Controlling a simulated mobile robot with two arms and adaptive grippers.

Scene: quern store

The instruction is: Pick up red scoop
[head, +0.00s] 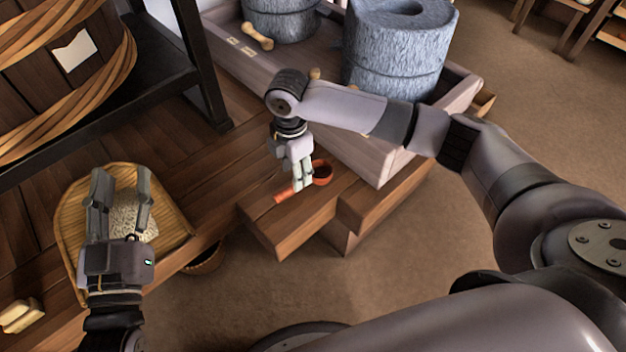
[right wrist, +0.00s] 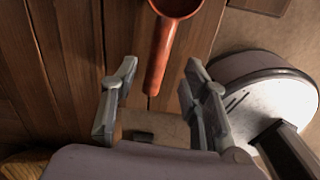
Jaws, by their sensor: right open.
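The red scoop (head: 321,174) lies on a low wooden step or bench, its round bowl to the right and its handle pointing to the lower left. My right gripper (head: 299,180) is open just above the scoop and partly hides it. In the right wrist view the scoop's handle (right wrist: 161,55) runs down between the two open fingers (right wrist: 161,78), with no finger visibly touching it. The bowl is cut off at the top of that view. My left gripper (head: 122,177) is open and empty over a woven tray (head: 70,215) of pale grain.
A wooden trough (head: 393,162) with grey quern stones (head: 395,55) and a wooden-handled tool (head: 257,36) stands behind the step. A dark stand (head: 200,60) and a banded wooden vessel (head: 60,75) are at the left. Pale blocks (head: 20,315) lie at lower left. Bare floor is in front.

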